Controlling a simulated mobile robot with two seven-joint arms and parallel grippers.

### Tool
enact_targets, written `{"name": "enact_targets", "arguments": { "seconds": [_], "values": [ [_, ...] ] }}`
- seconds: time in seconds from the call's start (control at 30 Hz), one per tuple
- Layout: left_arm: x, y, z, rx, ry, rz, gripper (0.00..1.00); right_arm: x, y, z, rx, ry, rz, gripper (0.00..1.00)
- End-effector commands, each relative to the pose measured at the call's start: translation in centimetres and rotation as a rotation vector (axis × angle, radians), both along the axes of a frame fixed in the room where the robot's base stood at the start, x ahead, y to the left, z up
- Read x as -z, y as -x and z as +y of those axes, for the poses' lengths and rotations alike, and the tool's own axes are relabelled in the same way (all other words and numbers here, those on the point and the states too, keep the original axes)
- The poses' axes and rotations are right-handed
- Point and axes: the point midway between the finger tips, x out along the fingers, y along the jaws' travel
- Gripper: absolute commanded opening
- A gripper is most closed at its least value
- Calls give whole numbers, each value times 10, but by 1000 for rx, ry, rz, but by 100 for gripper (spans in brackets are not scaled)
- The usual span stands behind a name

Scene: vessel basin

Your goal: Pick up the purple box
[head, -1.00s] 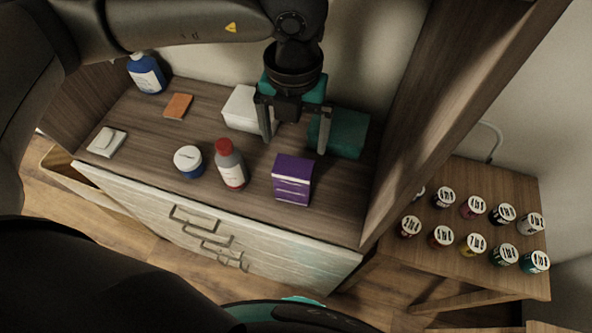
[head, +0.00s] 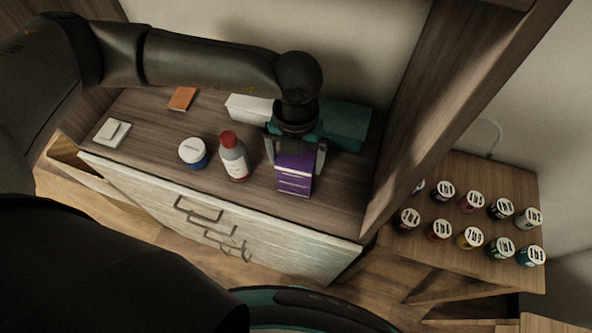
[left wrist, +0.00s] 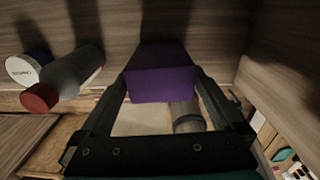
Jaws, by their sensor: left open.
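The purple box (head: 294,175) stands upright on the wooden cabinet top, near its front edge. My left gripper (head: 294,164) is open above it, with one finger on either side of the box in the head view. In the left wrist view the purple box (left wrist: 160,72) lies between the two fingertips of the left gripper (left wrist: 160,82). I cannot tell whether the fingers touch it. The gripper hides part of the box's top in the head view. My right gripper is not in view.
A red-capped bottle (head: 234,158) stands close left of the box, with a white-lidded jar (head: 193,153) beyond it. A white box (head: 249,108) and a teal box (head: 346,127) stand behind. A wooden upright (head: 452,105) rises at right.

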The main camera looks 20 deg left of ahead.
Motion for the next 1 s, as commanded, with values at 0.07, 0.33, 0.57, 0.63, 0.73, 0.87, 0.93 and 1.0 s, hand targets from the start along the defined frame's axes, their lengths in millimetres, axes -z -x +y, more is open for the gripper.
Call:
{"name": "enact_targets", "arguments": {
  "seconds": [0.07,0.33,0.57,0.63,0.73,0.87,0.93,1.0],
  "values": [
    [0,0,0,0,0,0,94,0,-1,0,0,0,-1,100],
    [-1,0,0,0,0,0,64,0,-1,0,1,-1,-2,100],
    [-1,0,0,0,0,-1,38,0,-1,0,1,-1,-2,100],
    [-1,0,0,0,0,-1,30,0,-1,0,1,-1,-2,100],
    [-1,0,0,0,1,-1,19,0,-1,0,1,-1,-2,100],
    [-1,0,0,0,1,-1,4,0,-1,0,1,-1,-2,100],
    [-1,0,0,0,1,-1,0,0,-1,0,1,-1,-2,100],
    [-1,-1,0,0,1,-1,0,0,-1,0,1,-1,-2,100]
  ]
}}
